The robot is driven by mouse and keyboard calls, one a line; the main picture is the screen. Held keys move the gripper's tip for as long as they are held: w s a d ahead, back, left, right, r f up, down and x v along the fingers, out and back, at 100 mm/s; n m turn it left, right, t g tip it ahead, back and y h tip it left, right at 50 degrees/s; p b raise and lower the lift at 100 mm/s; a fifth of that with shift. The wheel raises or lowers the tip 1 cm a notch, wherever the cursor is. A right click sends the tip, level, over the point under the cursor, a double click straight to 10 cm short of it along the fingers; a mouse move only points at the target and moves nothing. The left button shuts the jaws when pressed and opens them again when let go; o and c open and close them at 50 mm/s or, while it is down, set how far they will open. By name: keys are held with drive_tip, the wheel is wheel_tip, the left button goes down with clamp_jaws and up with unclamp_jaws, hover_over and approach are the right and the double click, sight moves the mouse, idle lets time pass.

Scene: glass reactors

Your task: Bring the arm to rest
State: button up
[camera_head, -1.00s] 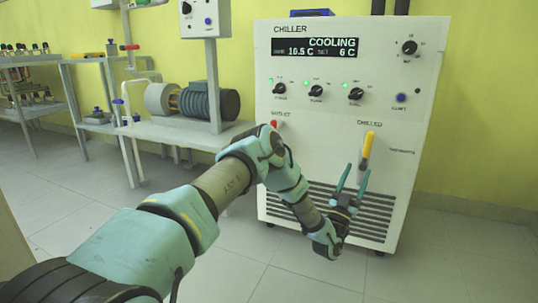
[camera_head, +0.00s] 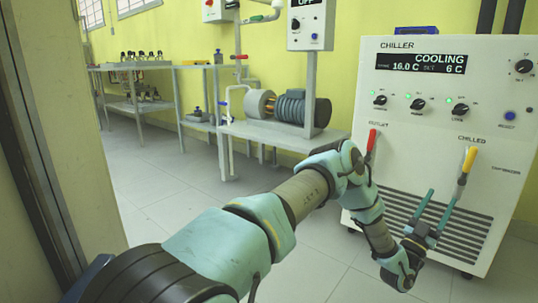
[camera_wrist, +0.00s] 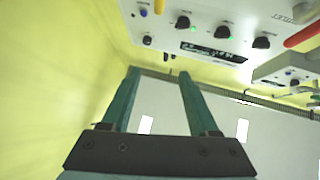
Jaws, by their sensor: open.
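My gripper (camera_head: 445,189) is in front of the chiller's lower front in the head view, fingers pointing up. Its two teal fingers are apart, and the wrist view shows nothing between the fingertips (camera_wrist: 158,72). The right fingertip appears close to the lower end of the yellow chilled-valve handle (camera_head: 468,160); I cannot tell whether they touch. My arm reaches out from the bottom left, bent at the elbow.
The white chiller (camera_head: 400,110) stands at right, its display (camera_head: 425,63) reading COOLING, 16.0 C, set 6 C. A red handle (camera_head: 372,139) is left of the yellow one. A bench with a pump (camera_head: 295,107) stands behind. A wall edge (camera_head: 60,130) is close at left.

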drive_tip(key=w+a+r+m+g+y+p, duration=0.1)
drive_tip(key=w+a+r+g+y+p, duration=0.35)
drive_tip(key=w+a+y, duration=0.6)
drive_tip(key=w+a+r+n+g+y, duration=0.1)
drive_tip(key=w+a+n+g+y, duration=0.2)
drive_tip(key=a, duration=1.2)
drive_tip(key=s+a+r+n+g+y+p, duration=0.1)
drive_tip(key=s+a+n+y, duration=0.2)
drive_tip(key=a, duration=0.5)
drive_tip(key=s+a+r+n+g+y, duration=0.1)
drive_tip(key=s+a+y, duration=0.2)
drive_tip(key=s+a, duration=0.45)
drive_tip(key=s+a+r+n+g+y+p, duration=0.2)
drive_tip(key=s+a+n+g, duration=0.3)
drive_tip(key=s+a, duration=0.85)
wheel_tip(320, 180, up, 38)
drive_tip(key=p, duration=3.7)
drive_tip(key=shift+s+d+p, duration=0.3)
drive_tip(key=shift+r, duration=0.1)
